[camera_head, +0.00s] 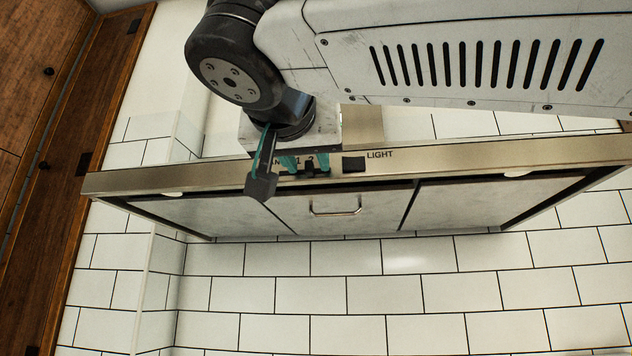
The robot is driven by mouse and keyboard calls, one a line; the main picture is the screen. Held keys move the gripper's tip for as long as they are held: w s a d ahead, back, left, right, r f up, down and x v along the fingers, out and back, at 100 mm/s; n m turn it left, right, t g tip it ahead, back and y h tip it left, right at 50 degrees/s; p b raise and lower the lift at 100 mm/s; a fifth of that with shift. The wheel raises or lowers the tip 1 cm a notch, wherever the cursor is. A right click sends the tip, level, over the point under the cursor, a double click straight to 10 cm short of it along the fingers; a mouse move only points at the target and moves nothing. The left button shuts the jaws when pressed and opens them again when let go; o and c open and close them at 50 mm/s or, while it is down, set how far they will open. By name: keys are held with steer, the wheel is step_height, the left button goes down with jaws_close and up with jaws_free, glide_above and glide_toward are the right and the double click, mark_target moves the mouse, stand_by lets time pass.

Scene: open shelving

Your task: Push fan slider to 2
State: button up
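The range hood's front strip (450,160) carries a fan control with the printed marks "1" and "2"; the left part of the word FAN is covered by my gripper. A small dark slider knob (309,169) shows near the marks, by the "2", but its exact setting is hard to tell. My gripper (285,175) is at the strip over the fan control. One dark finger hangs at the left of the control, and teal parts show beside the knob. The other finger is not clear, and I cannot tell whether the gripper touches the knob.
A dark square switch (354,164) marked LIGHT sits right of the fan control. The hood's underside has panels with a metal handle (335,209). Wooden cabinets (50,130) stand at the left. White tiled wall (380,290) lies below the hood.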

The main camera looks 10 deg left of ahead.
steer(key=s, duration=0.7)
steer(key=shift+s+a, duration=0.2)
steer(key=shift+s, duration=0.05)
